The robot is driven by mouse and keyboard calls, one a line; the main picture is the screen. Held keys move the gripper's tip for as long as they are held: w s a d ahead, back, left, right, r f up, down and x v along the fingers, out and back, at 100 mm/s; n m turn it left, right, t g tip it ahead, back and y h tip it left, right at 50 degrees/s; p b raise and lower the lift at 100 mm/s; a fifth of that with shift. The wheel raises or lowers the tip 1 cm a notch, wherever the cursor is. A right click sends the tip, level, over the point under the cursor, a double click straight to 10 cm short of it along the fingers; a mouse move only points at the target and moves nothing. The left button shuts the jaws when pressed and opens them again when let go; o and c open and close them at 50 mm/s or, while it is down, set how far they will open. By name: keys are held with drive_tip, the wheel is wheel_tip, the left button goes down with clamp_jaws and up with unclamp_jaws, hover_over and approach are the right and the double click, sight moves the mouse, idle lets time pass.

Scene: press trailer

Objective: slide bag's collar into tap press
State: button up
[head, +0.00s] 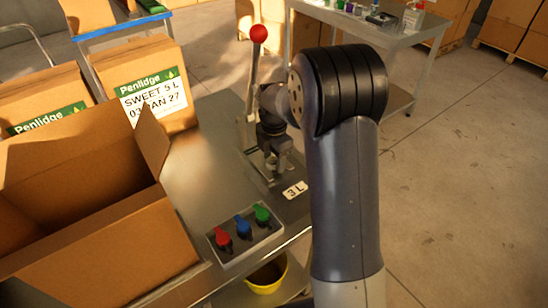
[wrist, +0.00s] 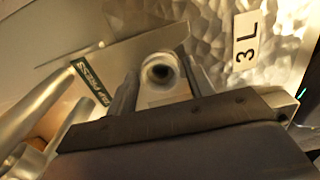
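The tap press has an upright lever with a red knob (head: 258,33) on the bench. In the wrist view its green label reads TAP PRESS (wrist: 88,82) beside a flat metal plate. The bag (wrist: 215,35) is silver, dimpled foil with a "3 L" label, lying flat; in the head view the label (head: 295,190) shows right of the press. The bag's collar (wrist: 160,70) is a pale ring with a dark opening. My gripper (head: 275,165) points down by the press; in the wrist view its fingers (wrist: 162,92) flank the collar closely and appear shut on it. Whether collar and press touch is unclear.
A tray (head: 245,235) with red, blue and green taps sits at the bench's front. An open cardboard box (head: 130,245) stands left, with Penlidge cartons (head: 145,85) behind. A yellow bucket (head: 267,275) is below the bench. Open floor lies right.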

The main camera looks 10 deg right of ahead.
drive_tip(key=shift+o, duration=1.3)
wheel_tip(320, 180, up, 8)
drive_tip(key=shift+f, duration=0.25)
wheel_tip(320, 180, down, 8)
drive_tip(key=shift+r, duration=0.15)
drive_tip(key=shift+s+d, duration=0.25)
drive_tip(key=shift+s, duration=0.45)
